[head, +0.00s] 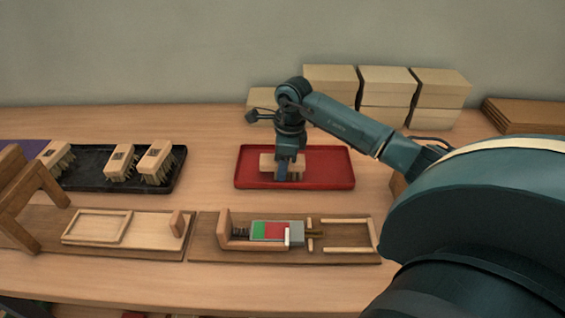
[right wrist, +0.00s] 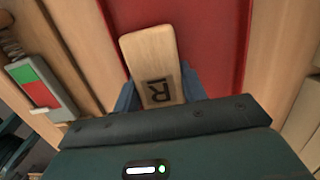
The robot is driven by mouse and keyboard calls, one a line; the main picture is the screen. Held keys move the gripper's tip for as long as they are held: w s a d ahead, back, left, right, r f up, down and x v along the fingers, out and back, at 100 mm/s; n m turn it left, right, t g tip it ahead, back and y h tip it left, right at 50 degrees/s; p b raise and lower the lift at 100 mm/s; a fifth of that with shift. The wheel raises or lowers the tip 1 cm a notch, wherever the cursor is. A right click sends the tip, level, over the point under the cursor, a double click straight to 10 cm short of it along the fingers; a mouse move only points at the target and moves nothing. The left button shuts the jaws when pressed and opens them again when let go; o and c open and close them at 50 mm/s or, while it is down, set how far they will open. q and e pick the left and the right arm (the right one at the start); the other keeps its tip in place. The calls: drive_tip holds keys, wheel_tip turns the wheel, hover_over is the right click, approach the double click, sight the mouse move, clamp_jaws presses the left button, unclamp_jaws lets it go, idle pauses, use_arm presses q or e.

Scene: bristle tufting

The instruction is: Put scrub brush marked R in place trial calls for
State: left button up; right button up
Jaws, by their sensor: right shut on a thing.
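The scrub brush marked R (right wrist: 153,62) has a pale wooden block with a dark R, clear in the right wrist view. In the head view the brush (head: 267,163) is at the red tray (head: 340,167), partly hidden by my gripper. My right gripper (head: 286,172) points down and is shut on the brush, its fingers on both sides of the block. I cannot tell whether the brush touches the tray. A fixture with a green, red and grey block (head: 272,231) stands in front of the tray. My left gripper is not in view.
A black tray (head: 90,180) at the left holds several brushes. A wooden board with a shallow frame (head: 97,228) and a wooden stand (head: 28,195) are at the front left. Pale boxes (head: 385,88) are stacked at the back. The table between the trays is clear.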

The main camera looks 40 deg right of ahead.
drive_tip(key=shift+f, duration=0.15)
drive_tip(key=o, duration=0.8)
drive_tip(key=shift+c, duration=0.2)
wheel_tip(320, 180, up, 12)
drive_tip(key=s+d, duration=0.1)
